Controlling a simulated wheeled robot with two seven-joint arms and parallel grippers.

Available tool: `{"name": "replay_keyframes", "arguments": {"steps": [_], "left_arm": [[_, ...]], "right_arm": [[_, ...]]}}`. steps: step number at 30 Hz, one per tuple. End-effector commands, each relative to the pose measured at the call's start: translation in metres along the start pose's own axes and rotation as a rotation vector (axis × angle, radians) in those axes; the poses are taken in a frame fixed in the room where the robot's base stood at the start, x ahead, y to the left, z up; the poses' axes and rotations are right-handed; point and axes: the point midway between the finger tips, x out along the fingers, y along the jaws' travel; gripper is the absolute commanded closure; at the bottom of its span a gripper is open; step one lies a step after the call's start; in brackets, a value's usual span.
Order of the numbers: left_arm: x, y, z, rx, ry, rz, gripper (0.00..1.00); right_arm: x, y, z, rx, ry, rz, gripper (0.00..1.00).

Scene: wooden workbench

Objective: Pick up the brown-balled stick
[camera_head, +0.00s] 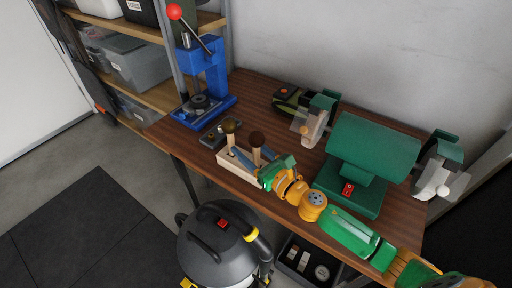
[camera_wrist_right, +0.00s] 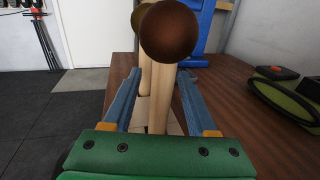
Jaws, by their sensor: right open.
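The brown-balled stick has a dark brown ball (camera_head: 257,138) on a pale wooden shaft and stands upright in a light wooden block (camera_head: 236,168). In the right wrist view its ball (camera_wrist_right: 167,34) is large and close, with the shaft (camera_wrist_right: 158,105) below. My left gripper is out of view.
A green bench grinder (camera_head: 375,145) stands right of the block on the workbench (camera_head: 262,93). A blue press (camera_head: 205,75) stands at the back left, with a small dark plate (camera_head: 213,136) near the block. A black-and-green tool (camera_head: 290,100) lies behind. A vacuum (camera_head: 220,245) stands below the front edge.

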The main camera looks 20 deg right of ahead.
Motion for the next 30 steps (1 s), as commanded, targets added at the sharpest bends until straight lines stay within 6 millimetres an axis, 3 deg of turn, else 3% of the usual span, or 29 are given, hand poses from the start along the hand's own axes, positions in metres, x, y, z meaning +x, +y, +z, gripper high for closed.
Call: {"name": "replay_keyframes", "arguments": {"steps": [2,9,21,26,30], "left_arm": [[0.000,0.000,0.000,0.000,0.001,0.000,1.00],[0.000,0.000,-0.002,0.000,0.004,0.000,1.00],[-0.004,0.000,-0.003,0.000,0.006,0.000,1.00],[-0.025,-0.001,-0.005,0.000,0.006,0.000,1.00],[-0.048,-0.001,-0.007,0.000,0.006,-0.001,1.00]], "right_arm": [[0.000,0.000,0.000,0.000,0.000,0.000,0.42],[-0.001,0.000,0.000,0.000,0.000,0.000,1.00],[-0.001,0.000,0.005,-0.001,0.000,0.000,1.00],[-0.001,0.000,0.035,-0.003,-0.002,0.001,1.00],[-0.021,0.011,0.067,-0.003,0.001,0.003,1.00]]}}
